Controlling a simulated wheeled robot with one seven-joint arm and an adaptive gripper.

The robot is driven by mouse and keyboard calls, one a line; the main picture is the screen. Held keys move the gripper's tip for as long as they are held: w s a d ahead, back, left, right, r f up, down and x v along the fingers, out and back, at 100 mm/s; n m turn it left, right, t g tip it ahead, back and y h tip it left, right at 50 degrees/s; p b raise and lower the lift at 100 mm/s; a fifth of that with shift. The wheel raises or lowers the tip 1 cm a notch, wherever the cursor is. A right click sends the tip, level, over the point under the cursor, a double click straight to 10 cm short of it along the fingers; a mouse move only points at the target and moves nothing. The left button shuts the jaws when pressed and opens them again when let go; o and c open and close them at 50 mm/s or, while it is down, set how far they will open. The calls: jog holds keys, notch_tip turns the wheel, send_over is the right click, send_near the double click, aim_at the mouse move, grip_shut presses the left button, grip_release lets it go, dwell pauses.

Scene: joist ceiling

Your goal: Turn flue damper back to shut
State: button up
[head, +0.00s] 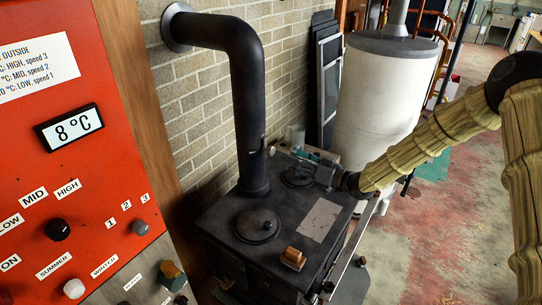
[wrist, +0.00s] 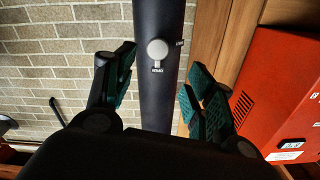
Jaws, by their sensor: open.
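The black flue pipe (head: 247,115) rises from the stove top and bends into the brick wall. In the wrist view the flue pipe (wrist: 158,110) runs upright through the middle. The flue damper's pale round knob (wrist: 157,49) is on the pipe's near face. One small label (wrist: 157,70) sits just below it and another (wrist: 180,43) to its right; I cannot read them surely, nor tell the knob's setting. My gripper (wrist: 158,78) is open and empty, with one green-padded finger each side of the pipe. In the head view my gripper (head: 285,153) is right of the pipe.
The black stove (head: 219,222) stands below, with a round lid (head: 257,225) and a brown block (head: 293,258) on top. A red control panel (head: 110,145) is at the left. A white tank (head: 380,100) stands behind my arm.

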aim_at(273, 152)
jog(key=p+x, duration=0.1)
jog(key=x, duration=0.2)
jog(key=p+x, duration=0.1)
jog(key=x, duration=0.3)
jog(key=p+x, duration=0.2)
jog(key=x, duration=0.2)
jog(key=shift+w+d+f, duration=0.15)
jog(key=shift+f, duration=0.15)
jog(key=c, duration=1)
